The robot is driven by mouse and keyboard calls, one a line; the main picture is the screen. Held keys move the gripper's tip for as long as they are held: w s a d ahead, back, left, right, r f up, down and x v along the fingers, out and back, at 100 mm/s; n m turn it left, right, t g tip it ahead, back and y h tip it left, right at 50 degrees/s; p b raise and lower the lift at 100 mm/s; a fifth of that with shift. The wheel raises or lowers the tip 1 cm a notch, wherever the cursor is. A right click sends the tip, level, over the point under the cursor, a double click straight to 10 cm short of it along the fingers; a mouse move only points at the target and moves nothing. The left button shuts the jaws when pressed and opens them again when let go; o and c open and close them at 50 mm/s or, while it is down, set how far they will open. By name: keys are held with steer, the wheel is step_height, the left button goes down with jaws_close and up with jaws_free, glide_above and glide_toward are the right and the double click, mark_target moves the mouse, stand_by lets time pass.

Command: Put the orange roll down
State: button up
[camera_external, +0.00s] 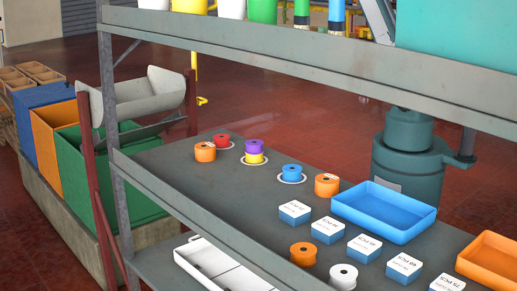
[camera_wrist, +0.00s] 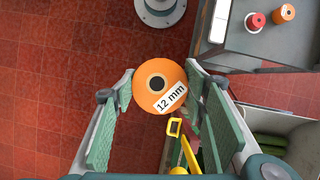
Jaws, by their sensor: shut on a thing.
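My gripper (camera_wrist: 161,92) shows in the wrist view, shut on an orange roll (camera_wrist: 150,72) with a dark centre hole and a "12 mm" label. The roll sits between the fingertips, with red floor seen around it, clear of the table. I cannot make out my gripper or the held roll in the external view. Other orange rolls stand on the grey table: one at the back left (camera_external: 205,152), one at the middle right (camera_external: 327,186) and one at the front (camera_external: 302,255). The table (camera_external: 180,165) also shows in the wrist view (camera_wrist: 270,50) at top right.
A red roll (camera_external: 221,141), a purple roll (camera_external: 253,146) on a yellow one, and a blue roll (camera_external: 292,172) stand on the table. White-topped blue boxes (camera_external: 327,231), a white roll (camera_external: 342,277), a blue tray (camera_external: 385,210) and an orange tray (camera_external: 490,262) crowd the right. The table's left-middle is bare.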

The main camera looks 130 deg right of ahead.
stand_by(0.5)
steer(key=w+a+f+m+t+b, duration=0.15)
steer(key=w+a+f, duration=0.45)
steer(key=w, duration=0.7)
steer(key=w+a+f+m, duration=0.2)
steer(key=w+a+f, duration=0.4)
steer(key=w, duration=0.6)
steer(key=w+a+f+m+t+b, duration=0.15)
steer(key=w+a+f, duration=0.45)
steer(key=w, duration=0.7)
steer(key=w+a+f+m, duration=0.2)
steer(key=w+a+f, duration=0.2)
steer(key=w+a, duration=0.4)
steer(key=w+a+f+m+h, duration=0.1)
steer(key=w+a+f, duration=0.4)
steer(key=a, duration=1.5)
steer(key=w+a+f+m+t, duration=0.1)
steer(key=w+a+f+m, duration=0.2)
steer(key=w+a, duration=0.9)
steer(key=shift+w+a+f, duration=0.15)
steer(key=shift+a+f, duration=0.4)
steer(key=shift+a, duration=0.15)
steer(key=shift+w+a+f, duration=0.15)
steer(key=shift+a+f, duration=0.35)
steer(key=shift+a, duration=0.15)
steer(key=shift+f+b, duration=0.5)
steer(key=shift+f, duration=1.05)
steer(key=shift+f, duration=0.15)
